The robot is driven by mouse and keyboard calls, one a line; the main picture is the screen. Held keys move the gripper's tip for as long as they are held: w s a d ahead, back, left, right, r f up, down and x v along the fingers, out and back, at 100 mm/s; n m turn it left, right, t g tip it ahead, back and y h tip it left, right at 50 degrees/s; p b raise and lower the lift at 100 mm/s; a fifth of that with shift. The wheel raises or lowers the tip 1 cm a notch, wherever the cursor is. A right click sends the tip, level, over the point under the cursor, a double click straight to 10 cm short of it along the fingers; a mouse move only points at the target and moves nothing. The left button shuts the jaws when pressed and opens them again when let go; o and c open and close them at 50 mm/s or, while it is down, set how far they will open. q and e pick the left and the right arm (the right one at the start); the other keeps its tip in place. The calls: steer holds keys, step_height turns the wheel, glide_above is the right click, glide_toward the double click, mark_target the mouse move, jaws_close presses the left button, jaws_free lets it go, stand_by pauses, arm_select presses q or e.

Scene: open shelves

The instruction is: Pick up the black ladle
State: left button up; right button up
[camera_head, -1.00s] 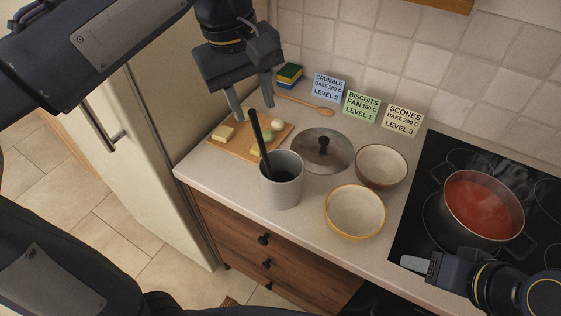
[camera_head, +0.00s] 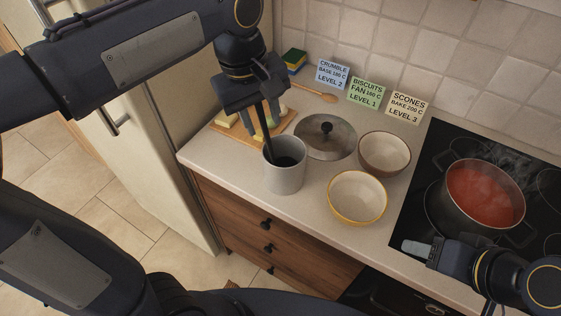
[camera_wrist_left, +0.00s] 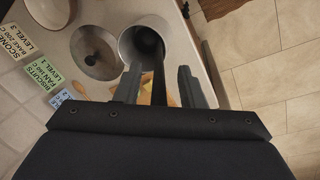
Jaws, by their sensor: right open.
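The black ladle (camera_head: 263,134) stands tilted in a grey crock (camera_head: 285,178) on the counter; its lower end is hidden inside. My left gripper (camera_head: 254,116) is above the crock, pointing down, with its fingers apart on either side of the ladle's handle. In the left wrist view the handle (camera_wrist_left: 159,82) lies between the two open fingers (camera_wrist_left: 160,88), nearer the left one, with a clear gap on the right. My right gripper (camera_head: 416,249) is open and empty near the counter's front edge, beside the hob.
A chopping board (camera_head: 226,130) with food lies behind the crock. A pot lid (camera_head: 335,143), a brown-rimmed bowl (camera_head: 384,155) and a yellow-rimmed bowl (camera_head: 357,198) stand to its right. A pot of red soup (camera_head: 484,198) steams on the hob. The fridge (camera_head: 165,125) stands left.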

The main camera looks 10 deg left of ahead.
arm_select(q)
jaws_close()
